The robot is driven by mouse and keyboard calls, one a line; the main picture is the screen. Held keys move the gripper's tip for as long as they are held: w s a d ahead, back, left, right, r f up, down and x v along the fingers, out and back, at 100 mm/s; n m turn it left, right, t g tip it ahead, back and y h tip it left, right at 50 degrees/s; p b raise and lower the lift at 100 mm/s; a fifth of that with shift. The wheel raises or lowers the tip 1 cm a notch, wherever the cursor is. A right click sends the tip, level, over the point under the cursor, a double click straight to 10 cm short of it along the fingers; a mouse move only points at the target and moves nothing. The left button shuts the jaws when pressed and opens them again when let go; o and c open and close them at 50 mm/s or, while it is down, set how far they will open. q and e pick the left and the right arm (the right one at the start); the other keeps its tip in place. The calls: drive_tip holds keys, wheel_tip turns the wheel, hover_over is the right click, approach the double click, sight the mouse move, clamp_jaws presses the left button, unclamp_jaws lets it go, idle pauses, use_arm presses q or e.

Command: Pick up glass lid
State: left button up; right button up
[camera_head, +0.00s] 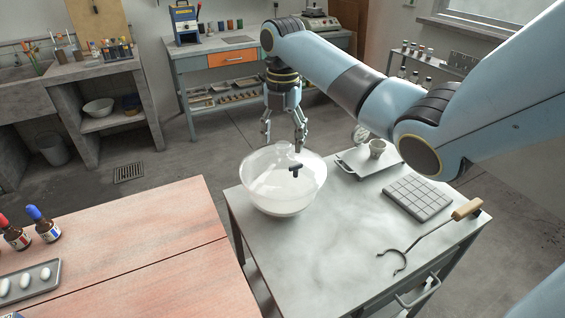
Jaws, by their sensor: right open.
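A large clear glass bowl shape (260,193) stands at the left back corner of the grey bench (330,235). A dark T-shaped knob (296,169) shows within its outline, seemingly the handle of the glass lid; where the lid's own edge runs is hard to tell through the clear glass. My right gripper (284,138) hangs pointing down just behind and above the bowl's far rim, its fingers spread and empty. I cannot tell whether a fingertip touches the glass. My left gripper is not in view.
On the grey bench are a tray (358,166) with a small cup (377,148), a gridded slab (418,198) and a wooden-handled hooked tool (430,236). A reddish bench (120,255) at left holds dropper bottles (45,228) and a small tray (48,274). The grey bench's middle is clear.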

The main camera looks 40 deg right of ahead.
sight(283, 158)
drive_tip(key=shift+f, duration=1.3)
clamp_jaws()
